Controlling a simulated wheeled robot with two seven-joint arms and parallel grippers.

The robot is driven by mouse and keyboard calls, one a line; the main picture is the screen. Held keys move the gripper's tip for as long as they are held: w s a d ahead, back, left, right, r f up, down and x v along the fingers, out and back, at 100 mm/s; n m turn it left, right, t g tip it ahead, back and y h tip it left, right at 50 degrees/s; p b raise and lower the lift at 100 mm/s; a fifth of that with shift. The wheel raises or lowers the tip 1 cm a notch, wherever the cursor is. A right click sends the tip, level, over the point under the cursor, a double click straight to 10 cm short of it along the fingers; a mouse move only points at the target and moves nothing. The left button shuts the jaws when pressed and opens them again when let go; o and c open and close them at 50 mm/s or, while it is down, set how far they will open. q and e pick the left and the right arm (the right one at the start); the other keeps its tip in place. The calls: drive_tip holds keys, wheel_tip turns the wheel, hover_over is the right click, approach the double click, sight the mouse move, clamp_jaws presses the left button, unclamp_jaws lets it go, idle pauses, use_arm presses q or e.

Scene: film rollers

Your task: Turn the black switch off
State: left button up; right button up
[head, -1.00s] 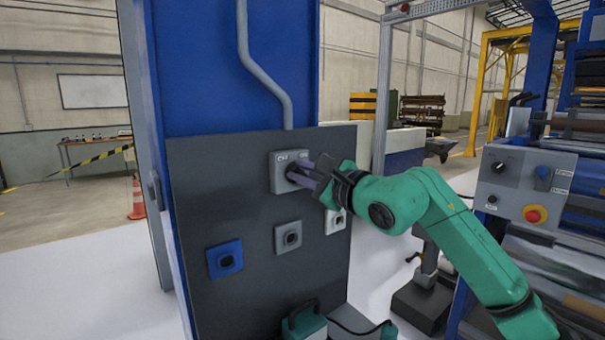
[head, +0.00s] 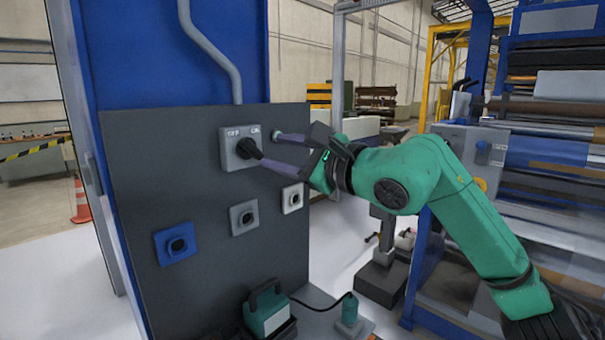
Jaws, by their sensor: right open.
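The black switch (head: 249,149) is a small knob on a grey box (head: 230,158) marked OFF and ON. The box is mounted at the top of a dark panel (head: 200,195). The knob looks tilted, but I cannot tell clearly which label it points to. My right gripper (head: 271,148) comes in from the right with its two purple fingers spread apart. The lower fingertip is close to the knob's right side. The upper fingertip is right of the box. Nothing is held between them, and I cannot tell whether the lower finger touches the knob. My left gripper is not in view.
Below the switch, the panel carries a blue socket (head: 177,245), a grey socket (head: 244,217) and a white socket (head: 292,198). A green box with a handle (head: 268,312) stands at the panel's foot. A blue-framed roller machine (head: 560,150) stands at the right.

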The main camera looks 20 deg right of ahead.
use_arm(q)
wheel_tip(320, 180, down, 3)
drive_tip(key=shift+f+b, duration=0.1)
drive_tip(key=shift+b, duration=0.9)
use_arm(e)
drive_tip(key=v, duration=0.6)
drive_tip(key=shift+s, duration=0.25)
